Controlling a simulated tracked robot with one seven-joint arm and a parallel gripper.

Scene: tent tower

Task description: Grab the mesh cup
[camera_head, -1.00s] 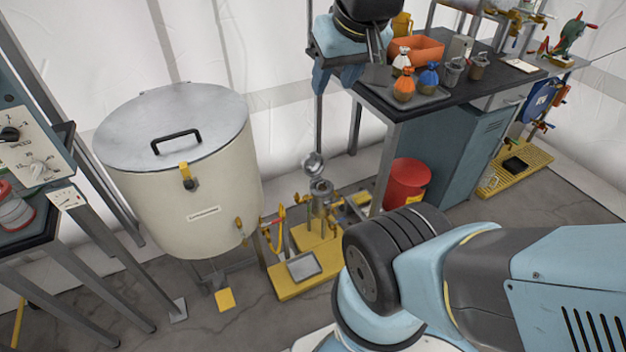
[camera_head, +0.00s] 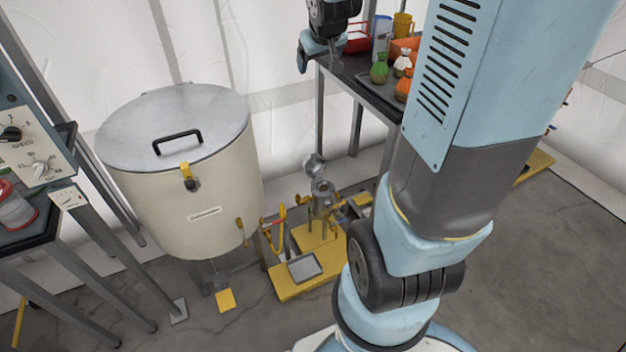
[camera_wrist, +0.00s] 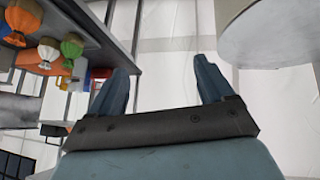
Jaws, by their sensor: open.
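I cannot make out the mesh cup in either current view. In the head view my own arm covers the right part of the dark work table (camera_head: 385,104). My gripper (camera_head: 322,66) is at the table's left end in the head view, pointing down. In the wrist view my gripper (camera_wrist: 160,70) has its two blue fingers spread wide with nothing between them.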

